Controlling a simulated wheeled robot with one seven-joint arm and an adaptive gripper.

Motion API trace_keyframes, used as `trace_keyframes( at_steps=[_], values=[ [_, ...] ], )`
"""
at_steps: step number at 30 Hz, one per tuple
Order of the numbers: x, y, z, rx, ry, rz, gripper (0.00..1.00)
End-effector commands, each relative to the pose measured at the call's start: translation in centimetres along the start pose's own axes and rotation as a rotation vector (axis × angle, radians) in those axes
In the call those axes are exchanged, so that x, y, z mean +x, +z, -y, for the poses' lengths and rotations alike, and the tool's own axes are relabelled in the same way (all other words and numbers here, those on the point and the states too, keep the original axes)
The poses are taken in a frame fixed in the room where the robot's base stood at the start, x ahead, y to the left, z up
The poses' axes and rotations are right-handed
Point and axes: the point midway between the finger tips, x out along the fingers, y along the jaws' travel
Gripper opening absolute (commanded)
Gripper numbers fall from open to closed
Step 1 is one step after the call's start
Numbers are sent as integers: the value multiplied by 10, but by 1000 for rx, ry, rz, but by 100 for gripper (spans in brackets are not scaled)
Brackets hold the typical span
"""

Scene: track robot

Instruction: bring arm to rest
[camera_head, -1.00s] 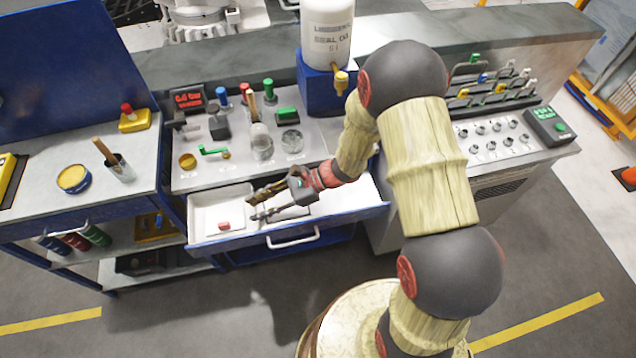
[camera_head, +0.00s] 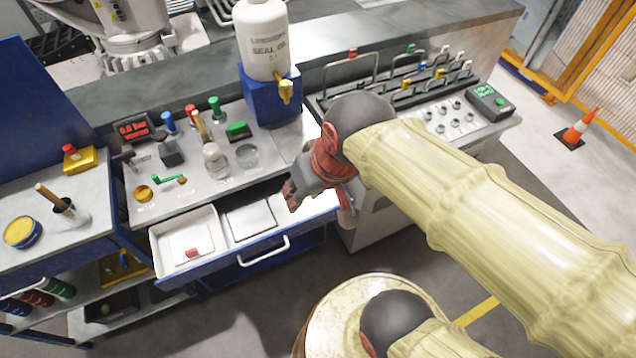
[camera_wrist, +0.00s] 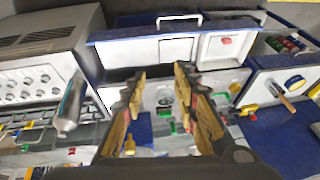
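My gripper (camera_wrist: 160,75) shows in the wrist view with its two fingers clearly apart and nothing between them. In the head view my arm reaches in from the right and bends at a dark joint. My gripper (camera_head: 291,194) there is above the right part of the open drawer (camera_head: 215,264), with its fingers mostly hidden or foreshortened. The drawer also shows at the top of the wrist view (camera_wrist: 130,52). A small red piece (camera_head: 192,252) lies in the white tray at the drawer's left end.
A white oil container (camera_head: 262,40) stands on a blue block behind the panel of valves. A rack with metal handles (camera_head: 400,85) is at the back right. A blue workbench (camera_head: 60,215) stands left. An orange cone (camera_head: 577,130) is on the floor far right.

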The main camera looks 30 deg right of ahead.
Motion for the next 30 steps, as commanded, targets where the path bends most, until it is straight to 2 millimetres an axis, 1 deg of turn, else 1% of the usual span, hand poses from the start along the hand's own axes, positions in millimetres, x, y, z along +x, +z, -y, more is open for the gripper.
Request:
trace_keyframes(
  at_steps=[1,3,6,30],
  values=[
    [-10,0,-7,-38,27,-45,30],
    [-19,0,-14,-78,59,-87,30],
    [-26,0,-20,-108,84,-117,30],
    [-27,-1,-21,-113,89,-120,30]
  ],
)
